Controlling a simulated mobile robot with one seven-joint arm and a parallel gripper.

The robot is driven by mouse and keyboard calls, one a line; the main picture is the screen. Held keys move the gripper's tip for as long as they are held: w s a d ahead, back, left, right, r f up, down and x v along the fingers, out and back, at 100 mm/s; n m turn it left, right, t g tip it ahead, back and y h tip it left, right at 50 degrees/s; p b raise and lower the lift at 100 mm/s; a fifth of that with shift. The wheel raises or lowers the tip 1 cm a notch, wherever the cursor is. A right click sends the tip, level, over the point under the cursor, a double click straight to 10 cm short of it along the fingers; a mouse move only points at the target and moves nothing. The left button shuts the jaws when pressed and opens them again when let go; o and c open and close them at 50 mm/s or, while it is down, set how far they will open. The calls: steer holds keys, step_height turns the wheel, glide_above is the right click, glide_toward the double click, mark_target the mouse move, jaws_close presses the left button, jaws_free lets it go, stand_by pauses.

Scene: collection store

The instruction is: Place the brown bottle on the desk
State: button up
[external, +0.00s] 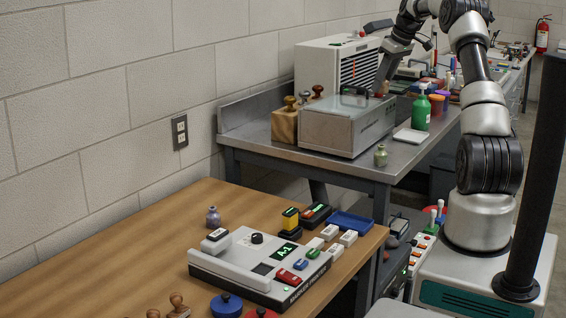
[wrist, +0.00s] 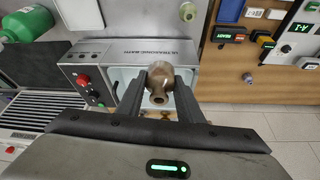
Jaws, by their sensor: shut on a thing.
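In the wrist view, my gripper (wrist: 162,92) is shut on a small brown bottle (wrist: 159,77), with one finger on each side of it. The bottle is held over the open tank of the ultrasonic bath (wrist: 112,52); I cannot tell how far it is above the tank. In the external view my gripper (external: 381,88) is above the bath's right rear part (external: 345,127) on the steel bench, and the bottle is hard to make out there. The wooden desk (external: 110,245) is in the foreground; its surface also shows at the wrist view's right (wrist: 245,75).
A small olive bottle (external: 380,155) stands near the steel bench's front edge. A green bottle (external: 421,112) stands behind it. The desk's left part is clear.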

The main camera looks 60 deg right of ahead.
steer(key=w+a+n+y+b, duration=0.1)
steer(key=w+a+n+b, duration=0.1)
steer(key=w+a+b, duration=0.5)
steer(key=w+a+n+b, duration=0.15)
steer(key=w+a, duration=0.35)
steer(key=a, duration=0.6)
steer(key=w+a+n+y+b, duration=0.1)
steer(key=w+a+b, duration=0.45)
steer(key=a, duration=0.35)
steer(key=shift+s+d+f+b, duration=0.1)
steer(key=shift+d+f+b, duration=0.05)
steer(key=shift+f, duration=5.65)
steer(key=shift+w+d+f+b, duration=0.1)
steer(key=shift+d+f, duration=0.1)
steer(key=shift+f, duration=5.55)
steer(key=shift+s+d+f+b, duration=0.1)
steer(key=shift+d+f+b, duration=0.05)
steer(key=shift+f, duration=5.65)
steer(key=shift+f, duration=0.15)
steer(key=o, duration=1.1)
steer(key=shift+o, duration=0.2)
